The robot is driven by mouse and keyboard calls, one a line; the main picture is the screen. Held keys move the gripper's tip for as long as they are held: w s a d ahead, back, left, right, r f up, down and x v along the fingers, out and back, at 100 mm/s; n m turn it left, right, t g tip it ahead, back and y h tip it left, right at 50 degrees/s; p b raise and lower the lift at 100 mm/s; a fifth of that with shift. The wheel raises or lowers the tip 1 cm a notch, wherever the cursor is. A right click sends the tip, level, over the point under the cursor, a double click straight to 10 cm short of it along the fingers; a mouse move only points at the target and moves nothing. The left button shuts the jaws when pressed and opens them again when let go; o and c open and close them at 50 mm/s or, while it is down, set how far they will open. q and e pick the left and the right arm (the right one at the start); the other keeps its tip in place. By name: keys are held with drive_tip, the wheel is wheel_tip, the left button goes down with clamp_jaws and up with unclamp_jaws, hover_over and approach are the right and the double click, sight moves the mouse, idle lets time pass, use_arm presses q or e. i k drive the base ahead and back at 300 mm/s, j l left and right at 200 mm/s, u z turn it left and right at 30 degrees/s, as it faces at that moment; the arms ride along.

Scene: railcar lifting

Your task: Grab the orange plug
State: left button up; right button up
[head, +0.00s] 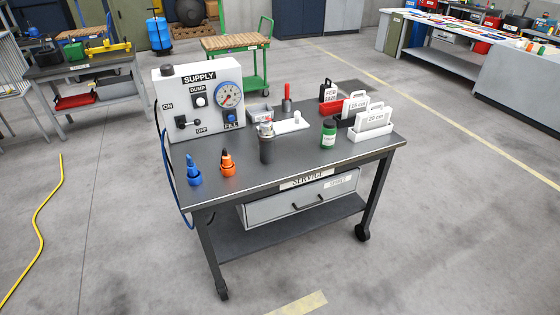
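Neither of my grippers shows in the head view, so nothing is seen touching the orange plug.
A blue hose (170,180) hangs at the table's left edge. A drawer (300,199) is below. The floor in front is clear.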

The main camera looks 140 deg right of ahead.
sight(226, 163)
drive_tip(key=z, duration=4.15)
